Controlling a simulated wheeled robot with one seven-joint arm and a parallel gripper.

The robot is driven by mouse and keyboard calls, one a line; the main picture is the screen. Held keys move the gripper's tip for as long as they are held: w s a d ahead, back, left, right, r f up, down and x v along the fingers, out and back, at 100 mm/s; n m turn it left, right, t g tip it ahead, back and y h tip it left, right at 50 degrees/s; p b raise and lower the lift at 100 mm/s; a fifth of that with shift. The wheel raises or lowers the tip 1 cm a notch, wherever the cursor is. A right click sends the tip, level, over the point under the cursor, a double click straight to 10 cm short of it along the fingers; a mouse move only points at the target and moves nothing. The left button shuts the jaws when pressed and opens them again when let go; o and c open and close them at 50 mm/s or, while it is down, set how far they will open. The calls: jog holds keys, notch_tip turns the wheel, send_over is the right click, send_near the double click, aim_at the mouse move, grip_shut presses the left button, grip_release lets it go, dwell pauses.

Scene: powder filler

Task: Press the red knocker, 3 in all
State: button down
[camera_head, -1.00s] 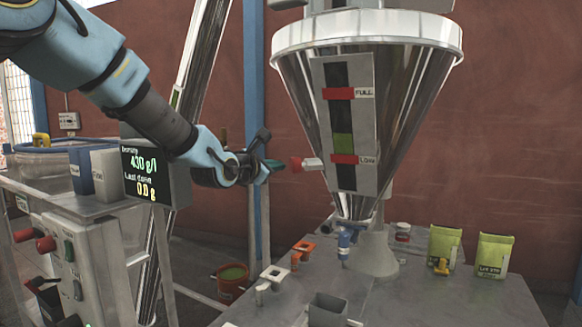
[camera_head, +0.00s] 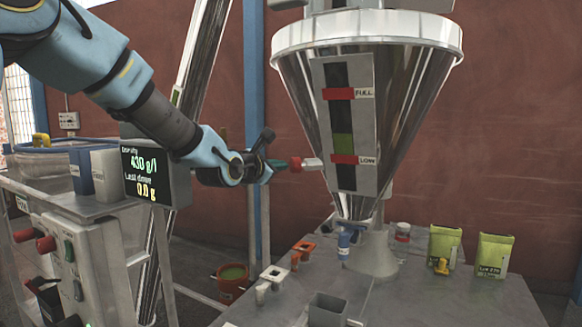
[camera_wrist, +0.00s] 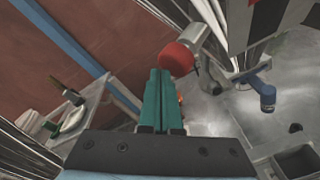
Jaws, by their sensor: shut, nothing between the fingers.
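The red knocker (camera_head: 296,164) sticks out to the left from the side of the steel hopper (camera_head: 405,100), on a short pale stem. It also shows in the wrist view (camera_wrist: 177,59) as a red round cap, just beyond the fingertips. My gripper (camera_head: 284,163) is shut and empty, its green fingers pointing right at the knocker. In the wrist view the shut fingers (camera_wrist: 160,78) end right beside the red cap. In the head view the tips look at or against the cap; I cannot tell whether they touch.
A display (camera_head: 152,172) reads 430 g/l and 0.0 g. A blue valve (camera_head: 349,236) sits under the hopper. The grey table (camera_head: 440,300) bears two green bags (camera_head: 494,255), a grey cup (camera_head: 327,311) and small orange and white holders. A control box (camera_head: 75,265) stands at lower left.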

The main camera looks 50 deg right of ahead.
jog(key=shift+s+d, duration=0.5)
jog(key=shift+d, duration=0.35)
dwell(1.1)
jog(key=shift+a, duration=0.1)
jog(key=shift+w+a, duration=0.35)
jog(key=shift+a, duration=0.2)
jog(key=shift+w+a, duration=0.3)
jog(key=shift+a, duration=0.25)
jog(key=shift+w+a+p, duration=0.45)
jog(key=shift+a, duration=0.3)
jog(key=shift+w+a+p, duration=0.4)
jog(key=shift+a+p, duration=0.05)
jog(key=shift+a, duration=0.25)
jog(key=shift+w+a+p, duration=0.45)
jog(key=shift+a, duration=0.3)
